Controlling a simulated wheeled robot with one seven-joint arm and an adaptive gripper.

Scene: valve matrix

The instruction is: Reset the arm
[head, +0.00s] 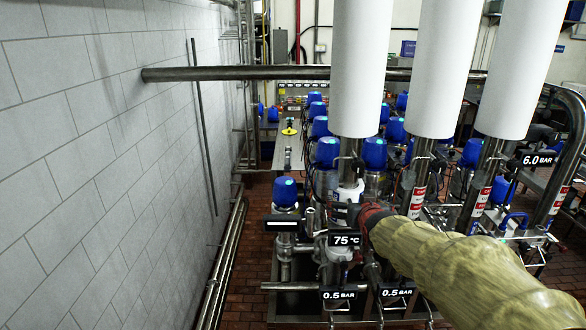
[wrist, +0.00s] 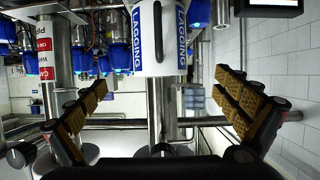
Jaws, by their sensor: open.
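My arm, in a tan ribbed sleeve, reaches in from the lower right of the head view. My gripper (head: 352,214) is at its end, beside a vertical pipe and just above the "75 °C" display (head: 345,240). In the wrist view my gripper (wrist: 161,82) is open, with its padded fingers spread wide left and right. A white pipe section with blue "LAGGING" labels (wrist: 158,40) shows between and beyond the fingers. Nothing is held. I cannot tell whether the fingers touch anything; the head view shows the fingertips only partly.
Several blue-capped valves (head: 327,152) crowd around the gripper. Thick white pipes (head: 361,70) stand behind it, and a horizontal steel pipe (head: 230,73) crosses above. "0.5 BAR" displays (head: 339,294) sit below. A grey block wall (head: 90,160) is at left, with brick floor before it.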

